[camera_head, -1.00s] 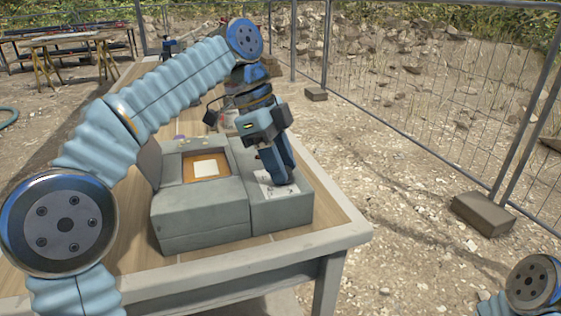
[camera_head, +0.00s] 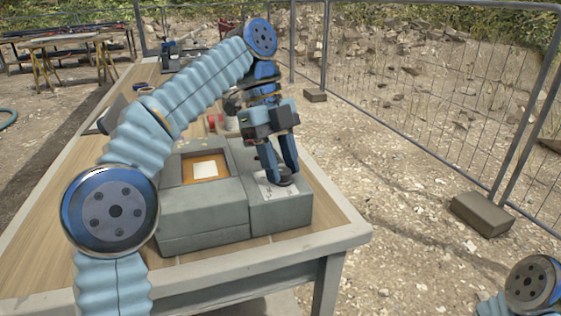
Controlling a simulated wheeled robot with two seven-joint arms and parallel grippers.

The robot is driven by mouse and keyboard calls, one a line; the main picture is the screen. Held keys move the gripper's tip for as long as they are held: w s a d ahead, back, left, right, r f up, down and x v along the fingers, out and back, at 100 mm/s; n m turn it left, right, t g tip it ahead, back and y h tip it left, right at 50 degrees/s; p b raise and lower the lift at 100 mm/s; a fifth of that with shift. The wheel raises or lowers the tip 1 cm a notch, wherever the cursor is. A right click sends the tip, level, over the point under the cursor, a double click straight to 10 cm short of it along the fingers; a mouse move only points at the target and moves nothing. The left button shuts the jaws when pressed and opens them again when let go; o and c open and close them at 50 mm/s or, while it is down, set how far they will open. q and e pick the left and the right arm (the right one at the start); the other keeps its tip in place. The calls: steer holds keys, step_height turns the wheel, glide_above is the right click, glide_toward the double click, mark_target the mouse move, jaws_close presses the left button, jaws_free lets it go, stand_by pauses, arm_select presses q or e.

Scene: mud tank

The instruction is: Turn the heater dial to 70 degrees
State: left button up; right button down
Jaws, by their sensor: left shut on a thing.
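The heater (camera_head: 205,222) is a grey-green box on the near end of the table, with an orange-lined recess holding a pale square (camera_head: 205,169) on its left part. Its right part carries a white printed panel (camera_head: 264,189) with the dial under my fingers. My left gripper (camera_head: 282,178) reaches down from above with its fingertips shut on the dial (camera_head: 284,181), which is mostly hidden. The dial's marks and setting are too small and covered to read. My right gripper is out of view; only a piece of my right arm shows at the lower right.
The wooden table (camera_head: 95,235) runs away to the back left, with small red and white items (camera_head: 222,121) behind the heater. A wire fence (camera_head: 430,90) with a block foot (camera_head: 482,214) stands to the right. The table's right edge is close to the heater.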

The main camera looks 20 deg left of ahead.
arm_select(q)
steer(key=shift+f, duration=0.1)
steer(key=o, duration=1)
